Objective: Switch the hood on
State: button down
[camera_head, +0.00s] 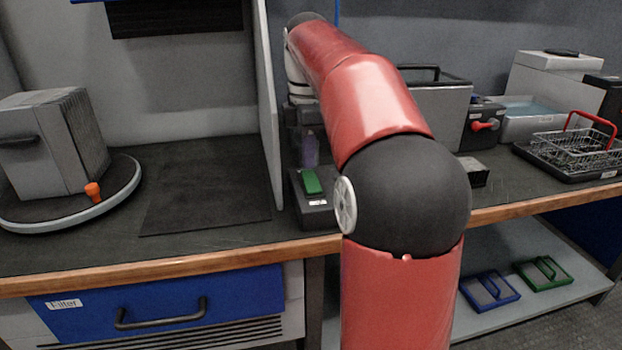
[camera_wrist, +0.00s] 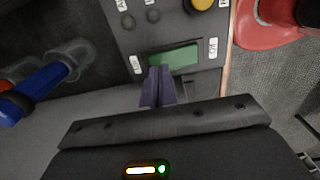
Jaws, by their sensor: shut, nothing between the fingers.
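My gripper shows in the wrist view as two dark purple fingers (camera_wrist: 159,88), pressed together with nothing between them. Their tips are at the near edge of a green panel piece (camera_wrist: 175,58); I cannot tell whether they touch it. That piece sits on a dark grey control panel (camera_wrist: 133,38) between two white labels that I cannot read surely. In the head view, a green piece (camera_head: 312,181) tops a small dark box (camera_head: 317,217) on the bench, and the purplish fingers (camera_head: 310,150) are just above and behind it. My red arm hides much of this area.
A grey side wall (camera_head: 267,110) stands left of the gripper. A finned grey box (camera_head: 50,140) rests on a round turntable at left. A wire basket (camera_head: 575,150) and a box with a red knob (camera_head: 485,126) are at right. The dark mat (camera_head: 205,205) is clear.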

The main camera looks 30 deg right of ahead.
aim_at(309, 173)
jog(key=shift+f+b, duration=0.65)
jog(key=shift+f, duration=0.35)
dwell(0.7)
jog(key=shift+r, duration=0.1)
notch_tip(309, 173, up, 5)
jog(key=p, duration=0.5)
jog(key=shift+r+p, duration=0.35)
jog(key=shift+r, duration=0.6)
